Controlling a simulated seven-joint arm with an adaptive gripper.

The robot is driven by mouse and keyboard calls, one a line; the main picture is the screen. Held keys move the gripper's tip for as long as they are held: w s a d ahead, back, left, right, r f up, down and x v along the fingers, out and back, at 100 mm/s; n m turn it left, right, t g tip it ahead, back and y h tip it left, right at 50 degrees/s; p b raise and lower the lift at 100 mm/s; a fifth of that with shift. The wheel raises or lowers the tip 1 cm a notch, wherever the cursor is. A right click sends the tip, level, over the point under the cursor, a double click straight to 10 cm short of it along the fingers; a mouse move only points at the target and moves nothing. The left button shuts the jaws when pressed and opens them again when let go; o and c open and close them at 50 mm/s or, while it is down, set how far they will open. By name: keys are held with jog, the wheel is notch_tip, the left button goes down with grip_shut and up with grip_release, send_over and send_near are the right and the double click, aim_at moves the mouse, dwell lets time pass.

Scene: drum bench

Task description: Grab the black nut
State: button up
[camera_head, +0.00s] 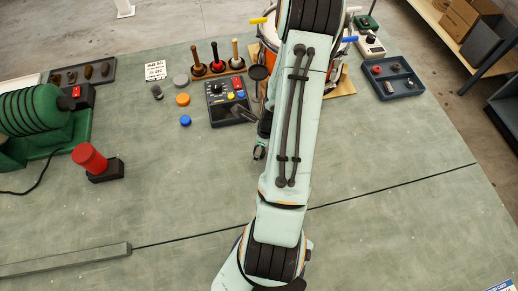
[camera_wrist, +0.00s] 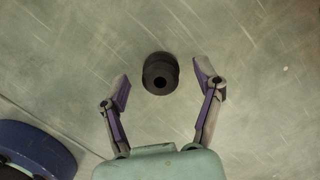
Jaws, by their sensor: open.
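The black nut (camera_wrist: 160,73) is a dark, round, stepped piece with a hole in its middle, resting on the grey-green bench top in the wrist view. My gripper (camera_wrist: 161,70) is open and empty, with one finger to the left of the nut and one to the right. Bare bench shows between the nut and each finger, so neither appears to touch it. How high the fingertips are above the bench I cannot tell. In the head view my arm covers much of the middle, and I cannot make out this nut there for sure.
A blue round thing (camera_wrist: 38,150) lies at the lower left of the wrist view. In the head view, a black control box (camera_head: 225,99) and a drum (camera_head: 268,36) stand near my arm. A red-topped post (camera_head: 90,158) stands left. The front bench is mostly clear.

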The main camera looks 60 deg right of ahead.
jog(key=c, duration=1)
jog(key=shift+c, duration=0.2)
